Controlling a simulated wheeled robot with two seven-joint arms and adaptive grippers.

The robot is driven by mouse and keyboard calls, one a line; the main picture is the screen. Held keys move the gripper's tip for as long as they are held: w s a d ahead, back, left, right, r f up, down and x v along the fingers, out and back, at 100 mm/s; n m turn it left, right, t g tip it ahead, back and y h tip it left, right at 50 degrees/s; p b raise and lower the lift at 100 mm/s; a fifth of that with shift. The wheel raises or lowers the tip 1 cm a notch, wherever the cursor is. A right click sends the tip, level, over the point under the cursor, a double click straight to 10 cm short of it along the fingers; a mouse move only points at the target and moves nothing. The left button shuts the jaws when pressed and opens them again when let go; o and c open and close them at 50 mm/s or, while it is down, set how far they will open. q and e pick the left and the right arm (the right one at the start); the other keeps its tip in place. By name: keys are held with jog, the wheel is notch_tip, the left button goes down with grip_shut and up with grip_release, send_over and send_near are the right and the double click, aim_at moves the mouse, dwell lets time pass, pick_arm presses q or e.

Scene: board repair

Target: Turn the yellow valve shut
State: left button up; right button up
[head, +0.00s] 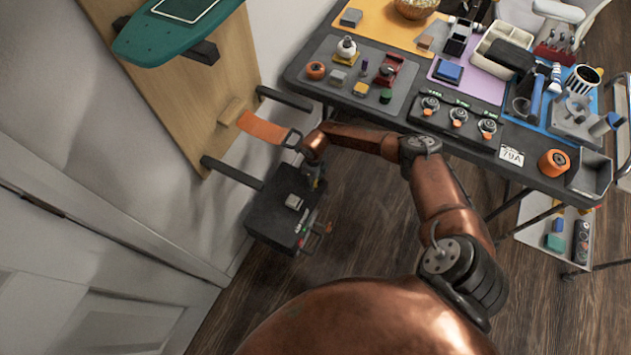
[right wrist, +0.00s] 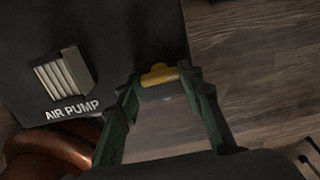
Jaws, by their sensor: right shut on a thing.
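The yellow valve (right wrist: 160,75) is a small yellow handle at the edge of the black air pump box in the right wrist view. My right gripper (right wrist: 161,80) has its two green fingers closed on the valve from either side. In the head view my right gripper (head: 315,184) reaches down at the right side of the air pump (head: 268,222), and the valve is hidden there. The air pump also shows in the right wrist view (right wrist: 110,25), with a ribbed pale block and white lettering on top. My left gripper is not in view.
An orange strap (head: 262,128) and dark rack arms (head: 232,173) stick out from the wooden wall panel (head: 222,85) near the pump. A crowded workbench (head: 400,118) stands to the right. Bare wooden floor (head: 350,235) lies right of the pump.

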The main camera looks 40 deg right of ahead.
dwell(0.5)
jog(key=o, duration=1.2)
jog(key=shift+c, duration=0.2)
notch_tip(320, 180, up, 8)
jog(key=shift+f, duration=0.25)
